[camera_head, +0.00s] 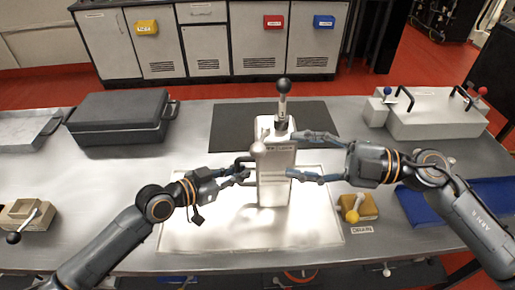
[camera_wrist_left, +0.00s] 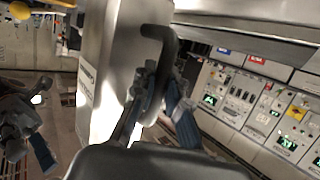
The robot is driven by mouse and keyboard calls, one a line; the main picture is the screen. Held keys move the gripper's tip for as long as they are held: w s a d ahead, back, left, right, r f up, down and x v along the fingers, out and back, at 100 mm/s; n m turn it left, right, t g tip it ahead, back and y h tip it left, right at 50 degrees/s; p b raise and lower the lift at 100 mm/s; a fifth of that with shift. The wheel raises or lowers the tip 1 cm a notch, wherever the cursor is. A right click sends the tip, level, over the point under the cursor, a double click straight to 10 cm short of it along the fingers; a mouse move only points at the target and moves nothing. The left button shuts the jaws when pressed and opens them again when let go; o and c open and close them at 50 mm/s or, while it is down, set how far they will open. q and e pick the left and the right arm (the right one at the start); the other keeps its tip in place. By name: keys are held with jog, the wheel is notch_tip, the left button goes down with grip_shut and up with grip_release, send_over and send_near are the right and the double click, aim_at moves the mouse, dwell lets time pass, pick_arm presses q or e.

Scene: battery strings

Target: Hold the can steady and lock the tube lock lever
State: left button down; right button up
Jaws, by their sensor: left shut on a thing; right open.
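The can (camera_head: 276,185) is a tall, pale metal box standing upright on the bright mat. A tube (camera_head: 282,108) with a black ball-tipped lever (camera_head: 283,87) rises from its top. My left gripper (camera_head: 243,174) is shut on the can's dark side handle; in the left wrist view its fingers (camera_wrist_left: 157,115) close around the handle (camera_wrist_left: 168,45) beside the can wall (camera_wrist_left: 118,60). My right gripper (camera_head: 293,154) is open at the can's right side, its fingers spread one above the other. Whether they touch the can is unclear. The right gripper also shows in the left wrist view (camera_wrist_left: 38,125).
A black case (camera_head: 120,118) stands at the back left and a grey fixture with levers (camera_head: 425,115) at the back right. A yellow block (camera_head: 358,208) and a blue tray (camera_head: 425,207) lie near my right arm. A dark mat (camera_head: 232,125) lies behind the can.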

aim_at(257, 149)
jog(key=x, duration=0.8)
jog(key=shift+a, duration=0.15)
grip_shut()
